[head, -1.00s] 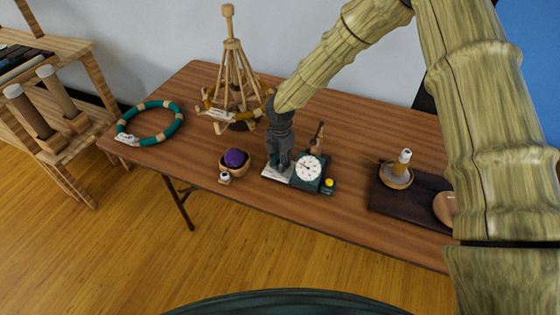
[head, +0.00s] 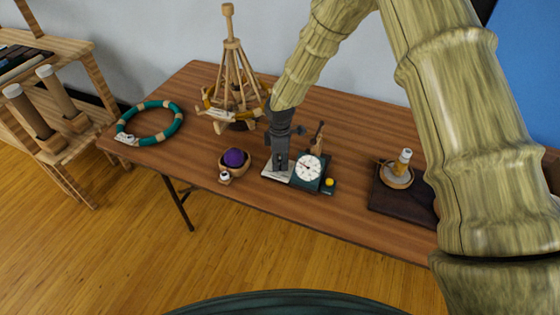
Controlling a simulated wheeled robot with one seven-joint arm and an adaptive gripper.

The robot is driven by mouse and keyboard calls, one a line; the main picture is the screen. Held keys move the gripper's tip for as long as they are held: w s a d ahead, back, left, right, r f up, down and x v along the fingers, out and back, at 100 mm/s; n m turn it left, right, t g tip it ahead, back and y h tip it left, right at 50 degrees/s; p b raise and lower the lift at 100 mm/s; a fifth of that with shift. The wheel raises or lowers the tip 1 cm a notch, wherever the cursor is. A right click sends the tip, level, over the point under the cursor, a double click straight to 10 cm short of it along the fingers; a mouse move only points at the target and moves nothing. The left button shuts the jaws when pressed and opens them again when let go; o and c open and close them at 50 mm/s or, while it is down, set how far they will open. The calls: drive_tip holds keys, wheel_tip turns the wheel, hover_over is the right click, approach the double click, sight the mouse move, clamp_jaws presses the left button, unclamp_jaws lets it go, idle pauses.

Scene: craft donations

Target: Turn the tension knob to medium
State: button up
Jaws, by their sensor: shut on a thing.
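The tension device is a small dark green unit (head: 301,184) with a round white dial (head: 308,168) and a yellow button (head: 329,183) at its right end. A pale label plate (head: 272,173) shows at its left end. My gripper (head: 281,166) points down over this left end, just left of the dial. Its fingers are shut on the tension knob, which they hide, so I cannot read the knob's setting. The dial's thin needle is too small to read surely.
A bowl with a purple ball (head: 235,157) stands close left of the unit. A wooden yarn swift (head: 233,85) stands behind left, a green ring (head: 150,123) farther left. A dark board (head: 385,200) with a spool (head: 401,165) lies right. The table front is clear.

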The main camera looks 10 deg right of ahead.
sight(280, 162)
drive_tip(key=shift+m, duration=0.8)
drive_tip(key=o, duration=1.1)
drive_tip(key=shift+c, duration=0.2)
wheel_tip(280, 162, up, 12)
